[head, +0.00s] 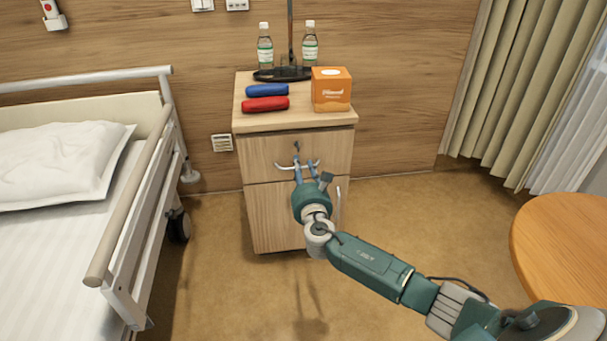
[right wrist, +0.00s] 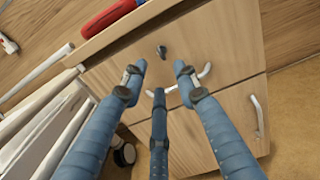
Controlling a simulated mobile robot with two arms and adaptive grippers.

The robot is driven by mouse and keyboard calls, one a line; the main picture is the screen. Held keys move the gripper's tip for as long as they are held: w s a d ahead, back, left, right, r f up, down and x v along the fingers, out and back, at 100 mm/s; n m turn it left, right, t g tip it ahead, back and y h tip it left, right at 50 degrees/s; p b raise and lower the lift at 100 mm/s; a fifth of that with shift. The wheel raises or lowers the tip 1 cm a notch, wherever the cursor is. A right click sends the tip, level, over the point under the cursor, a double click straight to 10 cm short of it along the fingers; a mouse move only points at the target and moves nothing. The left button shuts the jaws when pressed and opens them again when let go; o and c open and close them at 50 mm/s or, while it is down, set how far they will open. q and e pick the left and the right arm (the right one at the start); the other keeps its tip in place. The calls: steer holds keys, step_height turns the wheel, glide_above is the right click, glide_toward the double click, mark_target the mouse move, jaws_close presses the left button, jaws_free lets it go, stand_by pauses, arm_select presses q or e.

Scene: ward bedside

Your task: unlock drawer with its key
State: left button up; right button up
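The wooden bedside cabinet's top drawer (head: 262,156) is closed and has a pale curved handle (head: 281,167), which also shows in the right wrist view (right wrist: 204,71). A small dark key or lock piece (head: 296,147) sits on the drawer front above the handle; it also shows in the right wrist view (right wrist: 161,52). I cannot tell whether it is a key in the lock. My right gripper (head: 304,168) is in front of the drawer, below that piece. In the right wrist view its blue fingers (right wrist: 160,80) are spread with nothing between them. My left gripper is out of view.
On the cabinet top (head: 300,120) are a blue case (head: 267,90), a red case (head: 265,104), an orange box (head: 331,88), two bottles and a lamp base. A railed bed (head: 60,220) stands left, a round table (head: 565,240) right. Floor between is clear.

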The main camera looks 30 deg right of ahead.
steer(key=shift+v, duration=1.4)
